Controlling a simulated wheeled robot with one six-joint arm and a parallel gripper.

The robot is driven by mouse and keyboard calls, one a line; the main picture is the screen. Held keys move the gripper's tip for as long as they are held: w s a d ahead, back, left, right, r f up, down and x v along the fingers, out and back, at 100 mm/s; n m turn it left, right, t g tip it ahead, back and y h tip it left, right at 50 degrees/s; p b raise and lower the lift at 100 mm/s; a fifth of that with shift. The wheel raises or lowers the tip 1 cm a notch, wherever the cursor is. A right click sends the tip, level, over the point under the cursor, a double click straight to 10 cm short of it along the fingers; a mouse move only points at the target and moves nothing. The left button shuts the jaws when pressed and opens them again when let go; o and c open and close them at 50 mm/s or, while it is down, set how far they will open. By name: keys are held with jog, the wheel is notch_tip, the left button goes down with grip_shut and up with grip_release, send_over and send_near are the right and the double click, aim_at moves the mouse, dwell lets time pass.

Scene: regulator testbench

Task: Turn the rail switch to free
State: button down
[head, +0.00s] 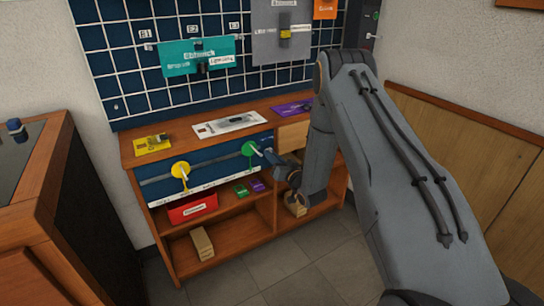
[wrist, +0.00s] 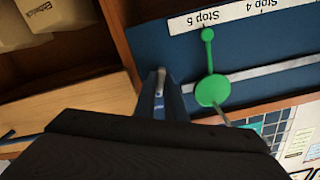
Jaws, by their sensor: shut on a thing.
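The rail (head: 215,164) runs across the blue panel on the bench front; it also shows in the wrist view (wrist: 262,74). My gripper (head: 268,154) is at the rail's right end in the head view, just right of the green round slider (head: 249,149). In the wrist view my gripper (wrist: 160,90) is shut on a small grey piece, which appears to be the rail switch (wrist: 161,78). My fingers hide most of it, so its setting cannot be read. The green slider (wrist: 212,91) is close beside my fingers, with its pointer at "Stop 5".
A yellow slider (head: 180,171) is farther left on the rail. A white strip of stop labels (wrist: 232,16) runs along the panel edge. Shelves below hold a red box (head: 192,207) and a tan box (head: 202,243). A wooden drawer front (head: 293,135) is right of the panel.

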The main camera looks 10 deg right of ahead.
jog(key=shift+m, duration=2.2)
jog(key=c, duration=1.8)
grip_release()
jog(key=p+v, duration=0.1)
jog(key=v, duration=0.7)
jog(key=shift+w, duration=0.1)
